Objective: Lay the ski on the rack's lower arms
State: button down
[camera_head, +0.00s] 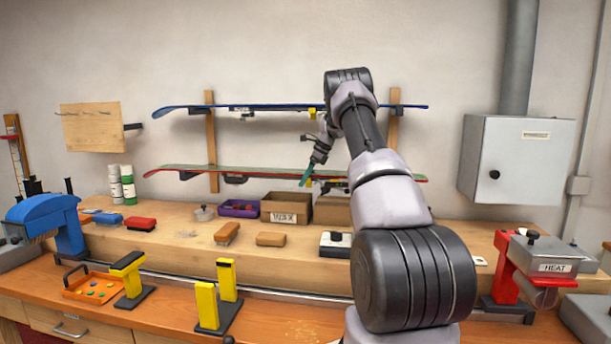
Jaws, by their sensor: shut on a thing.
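A long ski with a red and green edge (240,171) lies level along the wall at the height of the rack's lower arms. My gripper (306,174) reaches down to it from above, right of its middle, and is shut on it; a teal part crosses the ski's front there. The rack has two wooden posts, left (211,140) and right (393,135). A black lower arm (187,175) shows under the ski at left. The right lower arm is hard to make out, so I cannot tell whether the ski bears on both.
A blue ski (200,108) lies on the upper arms, close above. Below are a purple bin (239,209), a WAX box (286,208) and another cardboard box (332,210). A grey cabinet (518,158) hangs at right. Yellow stands (207,306) are in front.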

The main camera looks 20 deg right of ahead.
jog(key=shift+s+f, duration=0.15)
jog(key=shift+f, duration=0.35)
dwell(0.6)
grip_release()
jog(key=v, duration=1)
jog(key=shift+r, duration=0.1)
jog(key=shift+d+r, duration=0.15)
jog(key=shift+r, duration=0.2)
jog(key=shift+s+r, duration=0.1)
jog(key=shift+r, duration=0.25)
jog(key=s+a+r+n+t+h, duration=0.1)
jog(key=s+a+r+n, duration=0.9)
jog(key=s+a+r, duration=0.85)
jog(key=s+a+f+n+t, duration=0.1)
jog(key=s+a+f+n, duration=0.1)
jog(key=s, duration=0.7)
jog(key=s+a+f+n+t+h, duration=0.1)
jog(key=s+a+f+n, duration=0.2)
jog(key=s, duration=0.6)
jog(key=s+a+f+n+t, duration=0.1)
jog(key=s+a+f+n, duration=0.1)
jog(key=s+n, duration=0.3)
jog(key=s+f, duration=0.1)
jog(key=s, duration=0.3)
jog(key=shift+s+a+n+h, duration=0.25)
jog(key=shift+n+h, duration=0.05)
jog(key=shift+n, duration=0.1)
